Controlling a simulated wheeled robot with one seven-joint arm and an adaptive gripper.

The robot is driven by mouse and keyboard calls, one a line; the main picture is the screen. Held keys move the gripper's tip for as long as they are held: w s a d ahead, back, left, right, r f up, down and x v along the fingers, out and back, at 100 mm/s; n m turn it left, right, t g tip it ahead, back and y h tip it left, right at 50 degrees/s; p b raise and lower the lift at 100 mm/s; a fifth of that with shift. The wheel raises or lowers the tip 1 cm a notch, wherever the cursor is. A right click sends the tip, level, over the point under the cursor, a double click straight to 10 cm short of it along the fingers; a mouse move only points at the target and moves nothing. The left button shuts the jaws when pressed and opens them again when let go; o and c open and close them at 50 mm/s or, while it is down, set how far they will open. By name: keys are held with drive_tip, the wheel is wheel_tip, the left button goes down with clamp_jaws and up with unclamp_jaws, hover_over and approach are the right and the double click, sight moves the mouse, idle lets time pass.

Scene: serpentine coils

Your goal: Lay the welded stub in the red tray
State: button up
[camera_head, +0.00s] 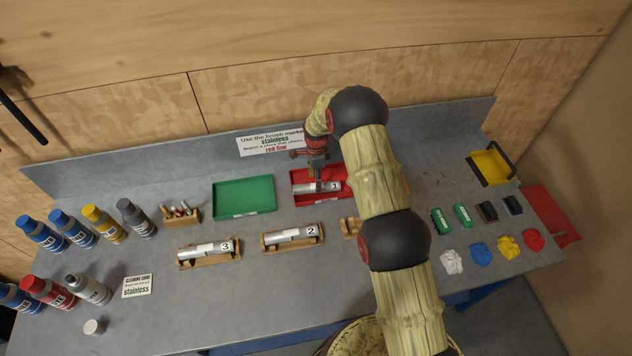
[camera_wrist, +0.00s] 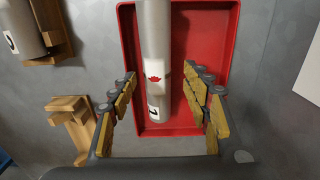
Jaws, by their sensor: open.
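A silver cylindrical stub labelled 1 (camera_head: 325,187) lies in the red tray (camera_head: 308,202). In the wrist view the stub (camera_wrist: 155,45) lies lengthwise in the red tray (camera_wrist: 212,40), with a white label and a red mark on its side. My gripper (camera_head: 317,180) is over the tray. In the wrist view its padded fingers (camera_wrist: 164,112) are open, one set on each side of the stub, with gaps visible. The stub's far end is cut off by the wrist view's top edge.
Stub 2 (camera_head: 291,236) and stub 3 (camera_head: 208,249) rest in wooden cradles. A third cradle (camera_wrist: 68,125) is empty. An empty green tray (camera_head: 243,197) lies left of the red one. Spray cans (camera_head: 75,229) stand far left; cloths and brushes lie right.

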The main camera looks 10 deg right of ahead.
drive_tip(key=s+r+n+t+b, duration=0.1)
drive_tip(key=s+r+n, duration=0.15)
drive_tip(key=r, duration=0.95)
drive_tip(key=s+r+n+b, duration=0.1)
drive_tip(key=s+r, duration=0.2)
drive_tip(key=r, duration=1)
drive_tip(key=s+d+r+n+t, duration=0.2)
drive_tip(key=s+r+n, duration=0.3)
drive_tip(key=s+r, duration=0.8)
drive_tip(key=s+r+n+t, duration=0.1)
drive_tip(key=s+n, duration=0.3)
drive_tip(key=s, duration=0.8)
drive_tip(key=s+d+r+n+t, duration=0.1)
drive_tip(key=s+r+n, duration=0.3)
drive_tip(key=s, duration=0.9)
drive_tip(key=shift+r+n+t, duration=0.15)
drive_tip(key=shift+n+t, duration=0.15)
drive_tip(key=shift+n, duration=0.45)
wheel_tip(320, 180, down, 21)
drive_tip(key=b, duration=2.1)
